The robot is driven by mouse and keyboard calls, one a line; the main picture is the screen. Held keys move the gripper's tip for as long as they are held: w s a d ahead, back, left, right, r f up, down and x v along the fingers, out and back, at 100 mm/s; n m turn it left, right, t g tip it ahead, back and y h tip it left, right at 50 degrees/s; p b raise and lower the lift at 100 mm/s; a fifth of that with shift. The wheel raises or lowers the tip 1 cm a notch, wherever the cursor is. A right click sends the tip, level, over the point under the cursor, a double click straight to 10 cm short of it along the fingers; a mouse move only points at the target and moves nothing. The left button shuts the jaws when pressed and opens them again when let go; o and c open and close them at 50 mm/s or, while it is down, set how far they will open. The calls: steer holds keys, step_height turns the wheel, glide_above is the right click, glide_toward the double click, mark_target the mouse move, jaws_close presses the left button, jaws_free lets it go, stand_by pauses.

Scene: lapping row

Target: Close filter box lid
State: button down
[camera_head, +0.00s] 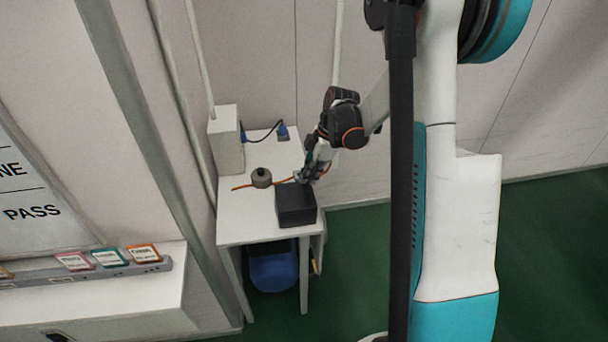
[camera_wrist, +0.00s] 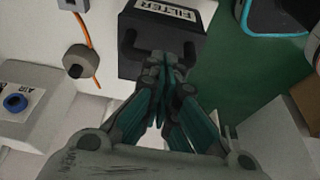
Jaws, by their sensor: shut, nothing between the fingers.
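The black filter box (camera_head: 296,205) stands at the front right of a small white table. In the wrist view the dark box (camera_wrist: 126,62) fills the top middle, with a white label reading FILTER (camera_wrist: 168,12) upside down. A dark handle-like bar shows below the label, partly hidden by my fingers. My gripper (camera_head: 303,178) is at the back edge of the box, near its top. In the wrist view my gripper (camera_wrist: 166,66) is shut and empty, its tips over the box. I cannot tell whether the tips touch it or how the lid sits.
A round grey fitting (camera_head: 261,178) on an orange hose lies left of the box. A blue tank (camera_head: 272,268) is under the table. The wall is close behind.

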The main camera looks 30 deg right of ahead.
steer(key=shift+s+d+f, duration=0.1)
steer(key=shift+d+f, duration=0.15)
steer(key=shift+f, duration=0.05)
stand_by(0.5)
